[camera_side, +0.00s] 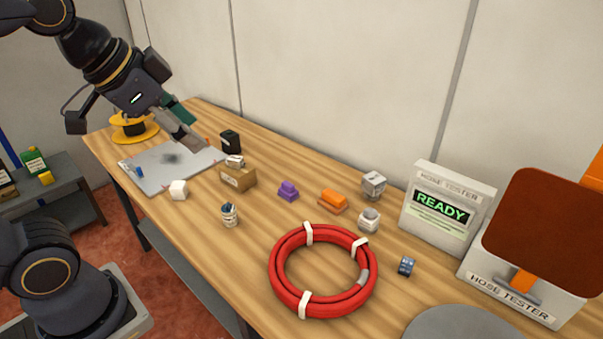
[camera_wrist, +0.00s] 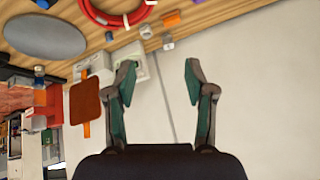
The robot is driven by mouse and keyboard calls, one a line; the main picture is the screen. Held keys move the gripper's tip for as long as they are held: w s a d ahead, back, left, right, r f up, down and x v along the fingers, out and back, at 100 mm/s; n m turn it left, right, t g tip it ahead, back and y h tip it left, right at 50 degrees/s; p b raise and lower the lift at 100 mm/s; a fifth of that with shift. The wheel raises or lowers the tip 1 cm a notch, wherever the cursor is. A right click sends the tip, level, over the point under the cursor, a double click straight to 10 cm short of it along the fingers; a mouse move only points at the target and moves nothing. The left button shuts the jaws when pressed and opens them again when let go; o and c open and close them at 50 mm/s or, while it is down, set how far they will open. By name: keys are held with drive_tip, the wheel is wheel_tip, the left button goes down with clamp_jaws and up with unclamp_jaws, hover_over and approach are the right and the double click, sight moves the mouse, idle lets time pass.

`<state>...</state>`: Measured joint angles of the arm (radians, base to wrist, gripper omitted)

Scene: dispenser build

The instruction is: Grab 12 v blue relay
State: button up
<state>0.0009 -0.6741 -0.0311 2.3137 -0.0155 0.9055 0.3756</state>
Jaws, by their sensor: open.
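A small dark blue block (camera_side: 407,265) lies on the table right of the red hose coil; it may be the relay, but no 12 V marking is readable. A small blue piece (camera_wrist: 109,36) also shows in the wrist view, near the coil. Another small blue part (camera_side: 139,171) lies on the grey plate (camera_side: 160,180) at the left, and I cannot tell which one is the relay. My gripper (camera_side: 190,138) is above the right part of the grey plate, far from the dark blue block. In the wrist view my gripper (camera_wrist: 160,72) is open and empty, facing the wall.
The red hose coil (camera_side: 276,280) fills the front middle. The hose tester (camera_side: 445,205) reads READY at the right. A brown box (camera_side: 237,180), white cube (camera_side: 179,190), cup (camera_side: 229,217), purple part (camera_side: 288,191) and orange part (camera_side: 333,200) are scattered between.

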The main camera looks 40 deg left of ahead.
drive_tip(key=w+d+r+m, duration=0.3)
drive_tip(key=w+r, duration=0.1)
drive_tip(key=w, duration=0.3)
drive_tip(key=m+g+h, duration=0.4)
drive_tip(key=m+g, duration=0.2)
drive_tip(key=m, duration=0.2)
hover_over(403, 260)
drive_tip(key=a, duration=0.2)
wheel_tip(403, 260, down, 37)
drive_tip(key=shift+x, duration=2.85)
drive_tip(key=shift+c, duration=0.2)
clamp_jaws()
